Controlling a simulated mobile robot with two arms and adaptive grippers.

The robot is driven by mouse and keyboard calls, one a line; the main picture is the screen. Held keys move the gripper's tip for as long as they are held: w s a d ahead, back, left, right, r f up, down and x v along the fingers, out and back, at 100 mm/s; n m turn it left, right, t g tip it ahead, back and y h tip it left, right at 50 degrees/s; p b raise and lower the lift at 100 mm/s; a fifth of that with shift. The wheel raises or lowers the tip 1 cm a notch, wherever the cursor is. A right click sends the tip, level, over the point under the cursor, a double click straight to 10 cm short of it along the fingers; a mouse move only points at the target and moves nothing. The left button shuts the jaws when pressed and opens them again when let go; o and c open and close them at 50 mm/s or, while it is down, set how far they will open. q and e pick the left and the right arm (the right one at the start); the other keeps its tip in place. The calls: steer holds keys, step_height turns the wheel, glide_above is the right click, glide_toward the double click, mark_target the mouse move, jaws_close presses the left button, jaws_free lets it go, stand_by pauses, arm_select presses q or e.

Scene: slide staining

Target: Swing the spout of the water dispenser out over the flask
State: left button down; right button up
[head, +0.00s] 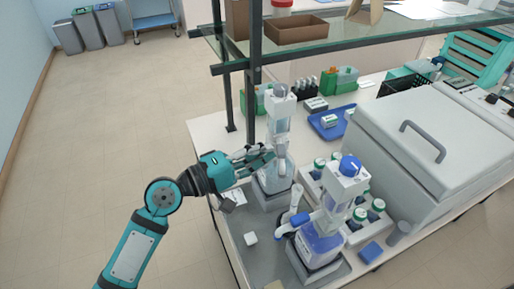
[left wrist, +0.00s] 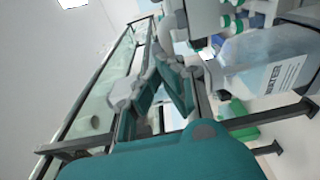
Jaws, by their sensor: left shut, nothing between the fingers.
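A clear dispenser bottle (head: 273,178) with a white pump head (head: 282,101) stands at the back of the grey tray area, and I take it for the water dispenser. In the left wrist view its labelled bottle (left wrist: 265,65) fills the upper right. My left gripper (head: 268,158) comes in from the left, shut and empty, close beside the dispenser's neck. In the left wrist view its fingertips (left wrist: 167,62) are beside white dispenser parts; I cannot tell whether they touch. The spout is not clear behind the fingers. I cannot make out a separate flask. My right gripper is not in view.
A second dispenser with blue liquid (head: 322,244) stands in front to the right. A rack with green-capped bottles (head: 357,238) is beside it. A glass shelf (head: 345,42) hangs above on a dark post. A large grey box instrument (head: 400,150) takes up the right.

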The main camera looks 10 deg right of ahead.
mark_target(278, 155)
arm_select(q)
steer(key=shift+s+d+p, duration=0.25)
steer(key=shift+s+d, duration=0.1)
steer(key=shift+d, duration=0.35)
steer(key=shift+s+d+p, duration=0.2)
steer(key=shift+s+d, duration=0.15)
steer(key=shift+d, duration=0.3)
